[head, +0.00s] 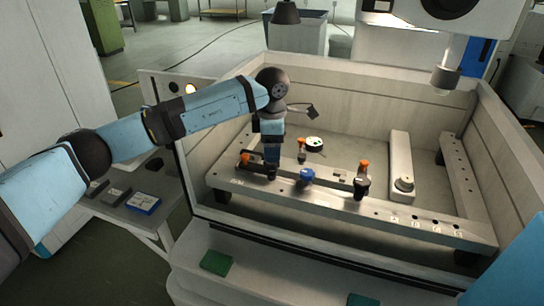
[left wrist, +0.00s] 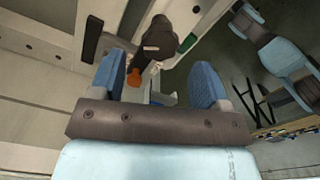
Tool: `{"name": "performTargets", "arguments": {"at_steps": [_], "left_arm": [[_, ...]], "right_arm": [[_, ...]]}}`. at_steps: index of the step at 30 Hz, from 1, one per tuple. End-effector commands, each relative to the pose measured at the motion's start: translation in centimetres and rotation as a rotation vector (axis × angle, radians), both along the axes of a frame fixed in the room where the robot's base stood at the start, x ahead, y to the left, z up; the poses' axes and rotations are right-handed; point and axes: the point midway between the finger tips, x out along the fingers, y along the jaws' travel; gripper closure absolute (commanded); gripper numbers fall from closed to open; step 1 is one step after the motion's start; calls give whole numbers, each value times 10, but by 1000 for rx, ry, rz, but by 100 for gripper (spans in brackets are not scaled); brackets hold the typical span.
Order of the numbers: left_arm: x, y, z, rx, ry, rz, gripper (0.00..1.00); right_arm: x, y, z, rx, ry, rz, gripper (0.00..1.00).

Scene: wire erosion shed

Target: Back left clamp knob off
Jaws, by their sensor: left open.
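Orange clamp knobs show in the head view: one at the left (head: 245,160) on a dark clamp, one farther back (head: 302,143), and one to the right (head: 364,165) on a dark post. My left gripper (head: 271,158) is low over the left end of the machine's frame, just right of the left knob. In the left wrist view my left gripper (left wrist: 158,80) is open, and an orange knob (left wrist: 133,78) shows between its fingers, nearer the left finger. I cannot tell whether they touch. My right gripper is out of view.
Tank walls (head: 370,85) surround the frame. A side table with a blue box (head: 143,203) is at left.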

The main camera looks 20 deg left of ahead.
Motion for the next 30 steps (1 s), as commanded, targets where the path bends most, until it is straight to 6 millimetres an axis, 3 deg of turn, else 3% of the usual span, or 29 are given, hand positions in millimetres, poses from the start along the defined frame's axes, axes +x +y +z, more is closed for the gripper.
{"name": "performTargets", "arguments": {"at_steps": [7, 19, 25, 30], "left_arm": [[0, 0, -33, -1, 0, -1, 30], [0, 0, -41, -1, -1, 0, 30], [0, 0, -40, -1, -1, 0, 76], [0, 0, -40, -1, -1, 2, 80]], "right_arm": [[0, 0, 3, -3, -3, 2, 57], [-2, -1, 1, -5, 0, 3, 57], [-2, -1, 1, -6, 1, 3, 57], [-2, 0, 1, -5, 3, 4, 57]]}}
